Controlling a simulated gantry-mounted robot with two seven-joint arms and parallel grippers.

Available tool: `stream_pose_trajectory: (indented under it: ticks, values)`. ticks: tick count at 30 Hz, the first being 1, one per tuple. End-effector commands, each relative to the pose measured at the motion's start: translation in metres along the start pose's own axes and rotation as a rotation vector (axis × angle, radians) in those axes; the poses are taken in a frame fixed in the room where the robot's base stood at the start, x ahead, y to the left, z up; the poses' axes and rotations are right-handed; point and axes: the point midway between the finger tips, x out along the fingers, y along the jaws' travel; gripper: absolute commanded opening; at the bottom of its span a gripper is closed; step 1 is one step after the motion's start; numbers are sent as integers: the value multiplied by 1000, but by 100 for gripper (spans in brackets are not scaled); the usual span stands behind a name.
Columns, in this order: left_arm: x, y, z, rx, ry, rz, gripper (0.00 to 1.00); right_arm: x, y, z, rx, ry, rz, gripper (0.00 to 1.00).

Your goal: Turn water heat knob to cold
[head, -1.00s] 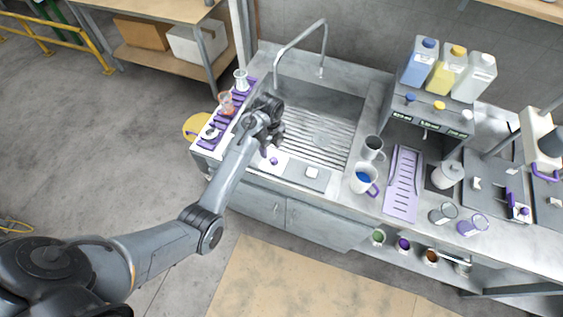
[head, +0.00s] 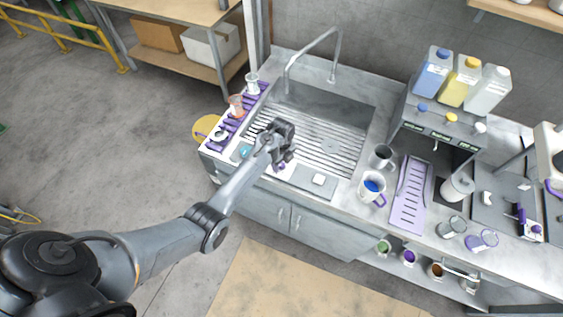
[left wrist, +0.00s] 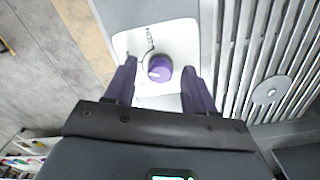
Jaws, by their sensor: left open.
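The water heat knob is a round purple knob (left wrist: 159,69) with a white mark, on a white panel (left wrist: 172,36) with a printed curved line and small lettering. In the head view a bit of purple knob (head: 282,166) shows just below my gripper, at the front edge of the sink. My left gripper (left wrist: 160,74) is open, with one dark purple finger on each side of the knob. Gaps show between fingers and knob in the wrist view; I cannot tell how far above it they are. In the head view my left gripper (head: 284,158) partly covers the panel. My right gripper is not in view.
The ribbed sink (head: 325,142) with a tall faucet (head: 314,48) lies behind the gripper. A purple rack (head: 240,110) with glassware stands left. Mugs (head: 371,187), a purple tray (head: 411,195) and a shelf with jugs (head: 462,80) stand right.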

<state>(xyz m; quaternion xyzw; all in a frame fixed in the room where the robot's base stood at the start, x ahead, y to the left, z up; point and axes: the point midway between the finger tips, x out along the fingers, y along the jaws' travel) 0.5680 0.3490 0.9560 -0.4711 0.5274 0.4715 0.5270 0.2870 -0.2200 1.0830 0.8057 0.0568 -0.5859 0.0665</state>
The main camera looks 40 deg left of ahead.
Motion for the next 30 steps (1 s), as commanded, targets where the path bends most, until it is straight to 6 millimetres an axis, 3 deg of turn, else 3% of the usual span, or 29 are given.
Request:
stream_pose_trajectory:
  ticks: [9,20,30]
  values:
    - [2,0,0,-1,-1,-1,55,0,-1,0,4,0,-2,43]
    - [2,0,0,-1,0,-1,1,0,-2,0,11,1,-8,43]
    - [0,0,0,-43,0,0,0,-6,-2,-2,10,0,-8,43]
